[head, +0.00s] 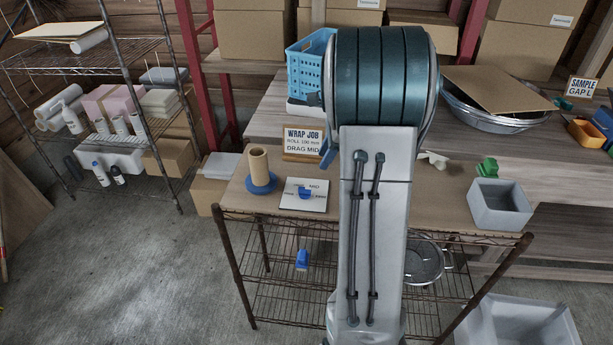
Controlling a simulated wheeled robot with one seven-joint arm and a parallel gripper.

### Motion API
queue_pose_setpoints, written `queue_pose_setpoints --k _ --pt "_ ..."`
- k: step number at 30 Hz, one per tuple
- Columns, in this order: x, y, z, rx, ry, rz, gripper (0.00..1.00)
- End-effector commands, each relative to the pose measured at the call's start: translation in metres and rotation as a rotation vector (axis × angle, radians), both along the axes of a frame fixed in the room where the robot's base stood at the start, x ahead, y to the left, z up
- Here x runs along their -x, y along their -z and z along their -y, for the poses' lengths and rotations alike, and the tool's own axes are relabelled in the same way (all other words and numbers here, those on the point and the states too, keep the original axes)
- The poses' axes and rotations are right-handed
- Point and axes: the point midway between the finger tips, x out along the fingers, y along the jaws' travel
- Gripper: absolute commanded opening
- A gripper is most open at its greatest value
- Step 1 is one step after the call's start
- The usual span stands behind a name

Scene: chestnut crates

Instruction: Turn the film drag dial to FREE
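The film drag dial (305,192) is a small blue knob on a white plate, lying on the brown top of the wire-shelf table, left of my arm. "MID" is printed above the knob; smaller labels beside it are too small to read surely, and I cannot tell the pointer's setting. A sign (303,142) behind it reads "WRAP JOB, ROLL 100 mm, DRAG MID". A cardboard tube on a blue round base (261,185) stands left of the plate. My gripper does not show; my large arm fills the middle and hides part of the table.
A grey open bin (499,207) and a green piece (487,168) sit at the table's right. A blue object (302,259) shows below the front edge. A blue basket (307,65) and a metal bowl (492,105) stand behind. Floor at left is clear.

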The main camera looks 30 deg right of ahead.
Motion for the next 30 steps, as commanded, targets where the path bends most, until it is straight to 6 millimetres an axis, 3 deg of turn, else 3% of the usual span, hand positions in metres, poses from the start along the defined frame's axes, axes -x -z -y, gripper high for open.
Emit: queue_pose_setpoints --k 3,8,14,24,30 --pt "-0.008 0.005 0.018 -0.033 0.106 -0.028 0.35" --pt "-0.013 0.012 0.023 -0.048 0.153 -0.04 0.35" --pt "-0.019 0.041 0.012 -0.049 0.15 -0.043 0.35" --pt "-0.034 0.105 -0.01 -0.047 0.15 -0.04 0.35" --pt "-0.039 0.128 -0.017 -0.046 0.151 -0.039 0.35"
